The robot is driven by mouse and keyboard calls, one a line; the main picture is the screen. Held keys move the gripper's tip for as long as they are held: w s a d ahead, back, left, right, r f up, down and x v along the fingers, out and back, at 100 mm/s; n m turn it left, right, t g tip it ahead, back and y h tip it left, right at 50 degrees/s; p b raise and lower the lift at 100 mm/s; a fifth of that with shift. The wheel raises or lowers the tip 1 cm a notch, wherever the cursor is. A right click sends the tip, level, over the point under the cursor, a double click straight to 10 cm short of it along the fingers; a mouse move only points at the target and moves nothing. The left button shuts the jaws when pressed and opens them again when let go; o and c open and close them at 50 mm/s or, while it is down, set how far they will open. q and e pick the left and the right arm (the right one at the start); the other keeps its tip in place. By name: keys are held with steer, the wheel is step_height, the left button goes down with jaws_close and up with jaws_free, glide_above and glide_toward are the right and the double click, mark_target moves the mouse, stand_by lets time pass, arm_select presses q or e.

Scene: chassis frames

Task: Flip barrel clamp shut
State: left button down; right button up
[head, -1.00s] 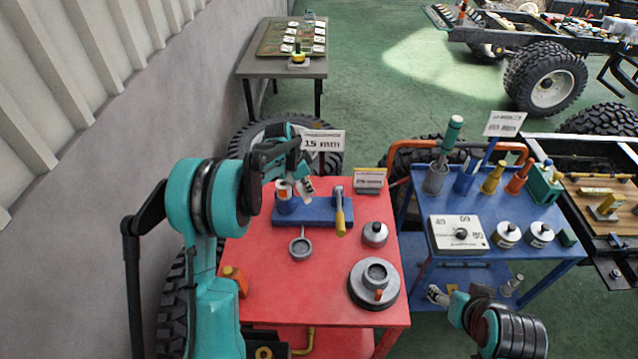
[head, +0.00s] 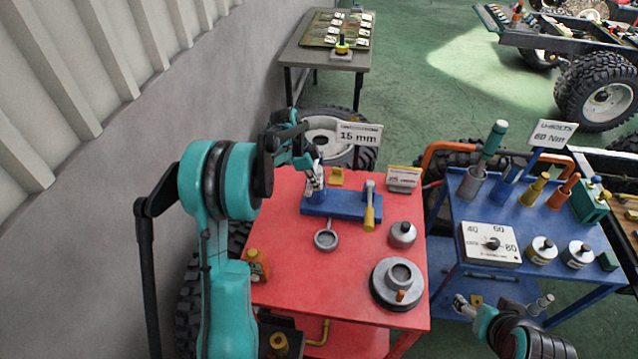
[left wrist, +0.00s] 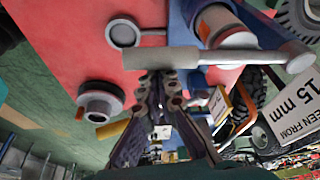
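The barrel clamp stands on a blue base (head: 345,207) on the red cart, and its barrel end is mostly hidden behind my left gripper (head: 314,178). In the left wrist view, a white and orange barrel (left wrist: 226,24) sits at the blue base. A grey lever (left wrist: 160,58) crosses just beyond the fingertips of my left gripper (left wrist: 161,82). The fingers show a narrow gap with nothing held between them; I cannot tell whether they touch the lever. A yellow-handled lever (head: 369,218) is at the base's right end. My right gripper (head: 463,305) is by the blue cart, too small to judge.
A grey ring (head: 326,240) on a rod lies before the base. A grey knobbed weight (head: 402,235) and a round grey fixture (head: 397,286) stand to its right. A "15 mm" sign (head: 358,136) rises behind. The red cart's front left top (head: 310,290) is mostly clear.

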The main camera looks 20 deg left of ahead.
arm_select(q)
steer(key=shift+s+a, duration=0.1)
steer(key=shift+a, duration=0.3)
steer(key=w+d+f+b, duration=0.1)
steer(key=d, duration=0.3)
steer(key=w+p+v, duration=0.1)
steer(key=p+v, duration=0.1)
steer(key=v, duration=0.8)
steer(key=shift+s+d+r, duration=0.1)
steer(key=shift+r, duration=0.05)
